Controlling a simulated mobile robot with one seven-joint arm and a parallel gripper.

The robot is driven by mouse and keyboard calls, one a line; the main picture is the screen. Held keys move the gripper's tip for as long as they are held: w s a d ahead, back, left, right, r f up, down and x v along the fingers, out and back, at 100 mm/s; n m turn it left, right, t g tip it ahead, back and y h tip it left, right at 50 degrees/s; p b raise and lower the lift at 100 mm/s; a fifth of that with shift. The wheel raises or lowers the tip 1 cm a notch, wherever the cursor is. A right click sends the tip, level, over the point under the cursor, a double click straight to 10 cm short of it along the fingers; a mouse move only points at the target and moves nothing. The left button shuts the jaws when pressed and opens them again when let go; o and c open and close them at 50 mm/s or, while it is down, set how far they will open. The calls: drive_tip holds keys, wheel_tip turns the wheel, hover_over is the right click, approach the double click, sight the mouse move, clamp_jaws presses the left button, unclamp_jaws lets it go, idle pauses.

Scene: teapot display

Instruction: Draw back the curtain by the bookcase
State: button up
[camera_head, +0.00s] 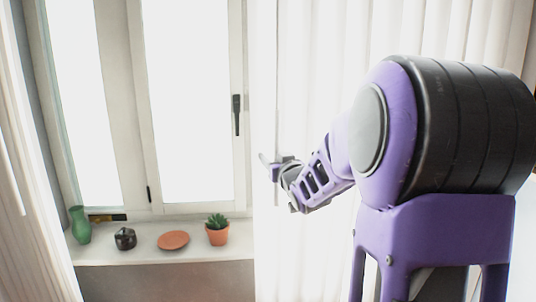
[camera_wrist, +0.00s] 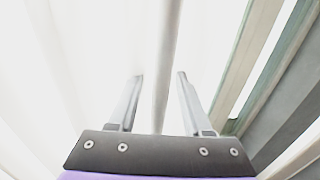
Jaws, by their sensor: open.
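A white pleated curtain (camera_head: 330,60) hangs on the right side of the window in the head view, partly hidden behind my arm. Another white curtain (camera_head: 25,200) hangs at the left edge. My gripper (camera_head: 268,166) is at the left edge of the right curtain, beside the window frame. In the wrist view my gripper (camera_wrist: 159,76) is open. A pale upright strip (camera_wrist: 166,45), a rod or the curtain's edge, runs between its two fingers; I cannot tell if either finger touches it. No bookcase is in view.
The window (camera_head: 190,100) has a dark handle (camera_head: 237,115). On the sill (camera_head: 150,250) stand a green vase (camera_head: 80,225), a small dark pot (camera_head: 125,239), a terracotta dish (camera_head: 173,240) and a potted succulent (camera_head: 217,232), which is left of and below my gripper.

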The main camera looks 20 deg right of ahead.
drive_tip(key=shift+c, duration=0.2)
clamp_jaws()
drive_tip(key=shift+r, duration=0.1)
idle(1.3)
